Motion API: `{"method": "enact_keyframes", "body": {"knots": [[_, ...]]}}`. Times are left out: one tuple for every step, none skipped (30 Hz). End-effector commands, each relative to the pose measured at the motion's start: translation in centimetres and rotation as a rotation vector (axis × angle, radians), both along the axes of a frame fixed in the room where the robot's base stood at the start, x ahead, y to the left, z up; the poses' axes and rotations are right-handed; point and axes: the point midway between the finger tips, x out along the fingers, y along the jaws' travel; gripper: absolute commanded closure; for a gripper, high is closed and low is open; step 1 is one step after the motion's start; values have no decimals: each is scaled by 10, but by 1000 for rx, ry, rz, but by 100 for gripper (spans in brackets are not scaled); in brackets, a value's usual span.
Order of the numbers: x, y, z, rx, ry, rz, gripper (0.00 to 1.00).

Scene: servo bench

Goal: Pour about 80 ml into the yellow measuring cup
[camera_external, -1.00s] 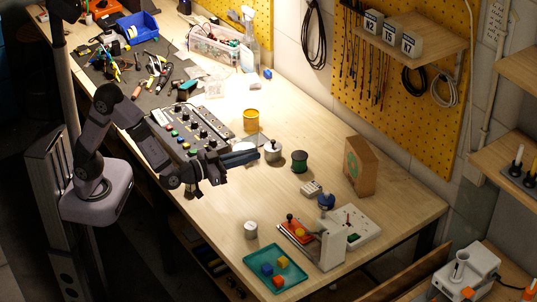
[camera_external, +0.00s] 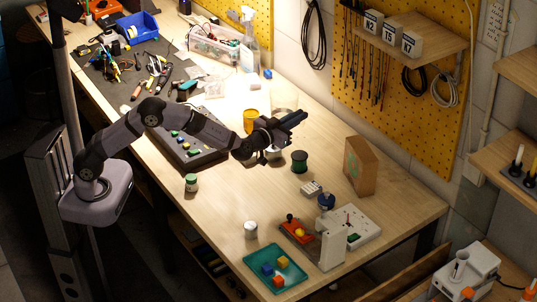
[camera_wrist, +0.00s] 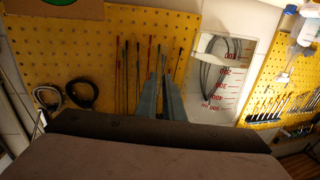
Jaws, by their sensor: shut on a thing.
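The yellow measuring cup (camera_external: 250,119) stands on the bench, left of my gripper in the external view. My gripper (camera_external: 297,119) is raised above the bench, its long fingers pointing to the upper right. In the wrist view, my gripper (camera_wrist: 160,90) is shut beside a clear measuring jug (camera_wrist: 222,78) with red graduations, and appears to hold it. The jug's marks appear upside down there. In the external view the jug (camera_external: 284,104) is only faintly visible behind the fingers. The liquid level cannot be made out.
A metal pot (camera_external: 273,154) is partly hidden below my gripper. A green spool (camera_external: 299,162) and a cardboard box (camera_external: 361,166) stand to the right. A button panel (camera_external: 190,145) lies under my arm.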

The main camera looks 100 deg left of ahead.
Motion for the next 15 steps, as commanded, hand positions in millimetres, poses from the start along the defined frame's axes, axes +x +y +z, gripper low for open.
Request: {"method": "enact_keyframes", "body": {"knots": [[1, 17, 1, 5, -4, 20, 100], [2, 25, 1, 4, -4, 28, 100], [2, 36, 1, 4, -5, 40, 100], [3, 43, 0, 5, -5, 47, 100], [3, 50, 1, 6, -7, 54, 100], [3, 59, 0, 6, -7, 62, 100], [3, 64, 0, 7, -6, 67, 100], [3, 70, 1, 8, -8, 73, 100], [3, 77, 1, 8, -9, 80, 100], [2, 82, 1, 8, -9, 84, 100], [2, 86, 1, 9, -9, 88, 100], [2, 91, 1, 9, -9, 93, 100], [1, 95, 1, 10, -10, 97, 100], [1, 98, 1, 10, -11, 99, 100], [0, 102, 1, 11, -12, 103, 100]]}}
